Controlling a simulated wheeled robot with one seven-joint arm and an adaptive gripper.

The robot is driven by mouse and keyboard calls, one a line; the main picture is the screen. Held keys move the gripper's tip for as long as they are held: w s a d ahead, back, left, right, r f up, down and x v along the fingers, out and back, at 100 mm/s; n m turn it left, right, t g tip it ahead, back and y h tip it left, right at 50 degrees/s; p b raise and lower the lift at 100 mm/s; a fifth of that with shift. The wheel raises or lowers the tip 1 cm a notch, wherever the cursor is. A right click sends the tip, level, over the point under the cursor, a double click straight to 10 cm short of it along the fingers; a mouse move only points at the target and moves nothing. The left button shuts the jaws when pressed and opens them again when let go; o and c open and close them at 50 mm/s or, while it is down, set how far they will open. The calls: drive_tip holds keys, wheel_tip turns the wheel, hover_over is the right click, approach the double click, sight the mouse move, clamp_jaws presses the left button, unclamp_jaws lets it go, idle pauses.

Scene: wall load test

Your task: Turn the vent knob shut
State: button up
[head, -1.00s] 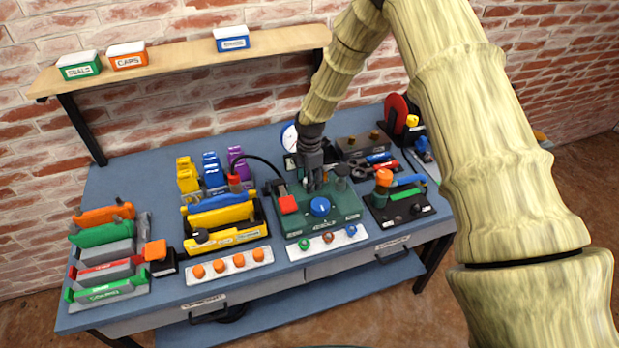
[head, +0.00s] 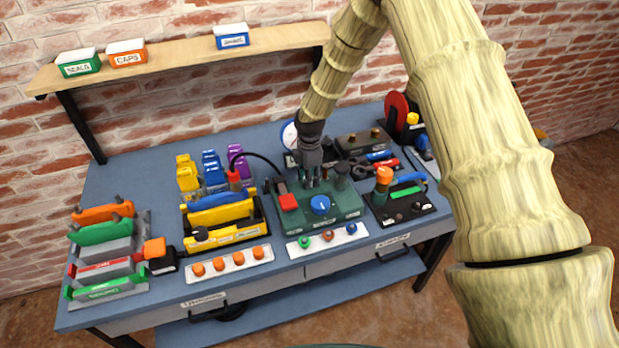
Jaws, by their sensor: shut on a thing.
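My gripper (head: 313,183) points down at the back middle of a green panel (head: 335,213) on the blue bench. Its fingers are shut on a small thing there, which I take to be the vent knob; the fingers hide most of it. A blue dial (head: 320,205) with a white mark sits in front of the fingers, apart from them. A dark upright cylinder (head: 342,172) stands just right of the fingers.
A white strip with several coloured knobs (head: 328,237) lies in front of the panel. A yellow tool tray (head: 226,222) is on the left, and a black block with an orange-topped post (head: 383,176) is on the right. A black hose (head: 262,160) arches close on the left.

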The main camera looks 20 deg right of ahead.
drive_tip(key=m+b, duration=0.1)
drive_tip(key=m, duration=0.3)
drive_tip(key=shift+b, duration=0.3)
drive_tip(key=m+b, duration=0.1)
drive_tip(key=m, duration=0.3)
drive_tip(key=shift+m, duration=0.4)
drive_tip(key=m+b, duration=0.1)
drive_tip(key=m, duration=0.3)
drive_tip(key=shift+m, duration=1.8)
drive_tip(key=o, duration=1)
drive_tip(key=shift+a+r, duration=0.1)
wheel_tip(320, 180, up, 12)
drive_tip(key=shift+a+f, duration=0.1)
